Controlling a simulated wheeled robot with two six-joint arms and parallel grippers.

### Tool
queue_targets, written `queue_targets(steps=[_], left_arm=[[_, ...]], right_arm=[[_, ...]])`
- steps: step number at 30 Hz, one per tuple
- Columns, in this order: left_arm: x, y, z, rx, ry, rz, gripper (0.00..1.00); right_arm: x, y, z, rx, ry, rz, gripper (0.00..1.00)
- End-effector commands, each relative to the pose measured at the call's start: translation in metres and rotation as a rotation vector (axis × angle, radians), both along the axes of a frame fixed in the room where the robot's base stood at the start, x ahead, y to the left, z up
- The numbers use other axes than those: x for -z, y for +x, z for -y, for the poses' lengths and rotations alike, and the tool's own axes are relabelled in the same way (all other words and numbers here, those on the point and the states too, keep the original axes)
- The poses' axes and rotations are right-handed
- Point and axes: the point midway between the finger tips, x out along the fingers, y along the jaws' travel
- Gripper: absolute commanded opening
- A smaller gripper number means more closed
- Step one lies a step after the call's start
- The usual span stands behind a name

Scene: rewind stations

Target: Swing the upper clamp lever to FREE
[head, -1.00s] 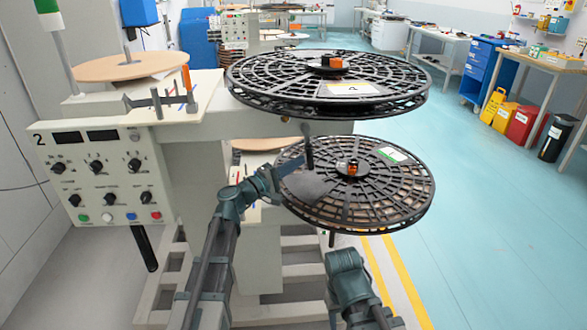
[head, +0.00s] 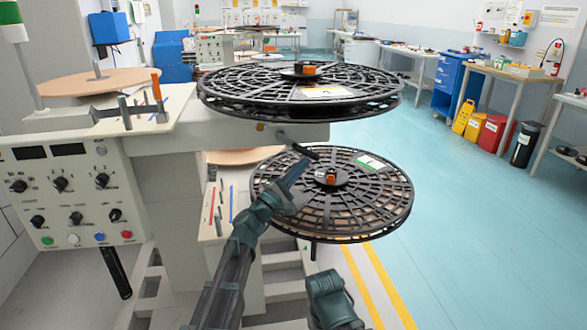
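On the upper deck (head: 138,112) of the station, a lever with an orange grip (head: 156,86) stands nearly upright beside red and blue line marks. I take it as the upper clamp lever; no FREE label is readable. My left gripper (head: 298,180) is to its right and lower, in front of the lower reel (head: 375,205), well apart from the lever. Its fingers overlap the dark reel, so I cannot tell whether it is open. A short dark rod (head: 305,151) shows just above its tip. My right arm shows at the bottom, its gripper out of view.
The upper reel (head: 240,92) overhangs to the right of the deck. A lower deck (head: 208,228) with red and blue marks lies beneath. A control panel (head: 90,205) with knobs and buttons faces me at left. Open floor (head: 470,230) lies to the right.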

Motion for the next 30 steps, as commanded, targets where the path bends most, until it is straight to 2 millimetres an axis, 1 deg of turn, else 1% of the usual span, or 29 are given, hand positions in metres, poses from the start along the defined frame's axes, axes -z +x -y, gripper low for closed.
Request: queue_targets(steps=[3, 12, 30], left_arm=[[-0.006, 0.001, 0.007, 0.002, 0.001, 0.000, 0.00], [-0.012, 0.003, 0.014, 0.000, 0.000, 0.000, 0.00], [-0.013, 0.004, 0.017, 0.001, 0.000, 0.000, 0.00]], right_arm=[[-0.006, 0.000, 0.000, 0.000, 0.000, 0.000, 0.50], [-0.012, 0.000, 0.000, 0.000, 0.000, 0.000, 0.50], [-0.013, 0.000, 0.000, 0.000, 0.000, 0.000, 0.50]])
